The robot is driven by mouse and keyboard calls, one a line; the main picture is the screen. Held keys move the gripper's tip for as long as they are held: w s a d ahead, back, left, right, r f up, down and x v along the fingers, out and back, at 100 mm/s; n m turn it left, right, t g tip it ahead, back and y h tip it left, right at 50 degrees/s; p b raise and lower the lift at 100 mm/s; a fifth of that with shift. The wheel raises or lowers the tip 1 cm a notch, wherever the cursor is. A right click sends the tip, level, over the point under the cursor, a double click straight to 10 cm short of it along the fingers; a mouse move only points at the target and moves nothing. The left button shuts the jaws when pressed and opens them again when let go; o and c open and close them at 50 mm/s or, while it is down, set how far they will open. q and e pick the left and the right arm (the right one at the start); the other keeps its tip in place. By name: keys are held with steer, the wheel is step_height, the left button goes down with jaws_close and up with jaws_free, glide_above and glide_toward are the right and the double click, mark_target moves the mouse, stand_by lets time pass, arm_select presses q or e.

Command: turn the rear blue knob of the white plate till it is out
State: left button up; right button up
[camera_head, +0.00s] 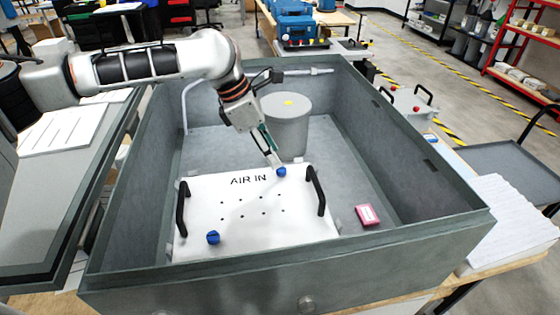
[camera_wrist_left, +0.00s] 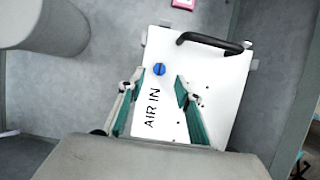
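The white plate (camera_head: 240,222) marked AIR IN lies inside a grey open box, with a black handle on each side. The rear blue knob (camera_head: 281,172) sits at the plate's far edge; it also shows in the left wrist view (camera_wrist_left: 159,69), with a dark slot across it. A front blue knob (camera_head: 213,237) sits near the plate's near left corner. My left gripper (camera_head: 272,157) reaches down to the rear knob. In the left wrist view its green-lined fingers (camera_wrist_left: 160,77) are spread, with the knob between and just beyond the tips, apparently untouched. My right gripper is out of view.
The grey box walls (camera_head: 430,165) surround the plate. A grey cylinder (camera_head: 288,128) stands close behind the rear knob, near my left gripper. A pink block (camera_head: 367,215) lies on the box floor right of the plate. The floor at the right is otherwise mostly clear.

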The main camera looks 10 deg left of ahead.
mark_target(281, 168)
arm_select(q)
steer(key=shift+x, duration=2.65)
jaws_close()
